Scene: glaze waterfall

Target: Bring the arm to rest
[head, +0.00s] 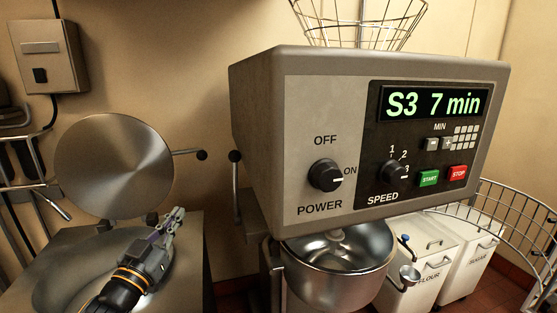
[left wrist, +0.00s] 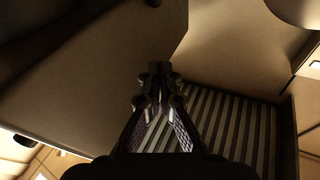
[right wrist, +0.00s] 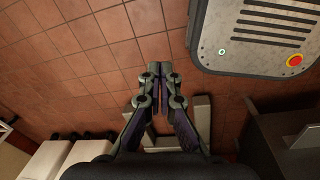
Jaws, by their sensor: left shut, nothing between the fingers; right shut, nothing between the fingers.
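My left gripper (head: 174,220) is in the lower left of the head view, in front of a round steel lid (head: 115,160). Its fingers are shut with nothing between them; they also show closed in the left wrist view (left wrist: 158,70). My right gripper (right wrist: 164,70) shows only in the right wrist view, shut and empty above the red tiled floor (right wrist: 80,70). The right arm is out of the head view.
A mixer head (head: 260,130) fills the centre; its display (head: 433,103) reads "S3 7 min". A steel bowl (head: 335,275) is below it. A wire guard (head: 525,225) and white bins (head: 425,262) are at the right. A wall box (head: 48,55) is upper left.

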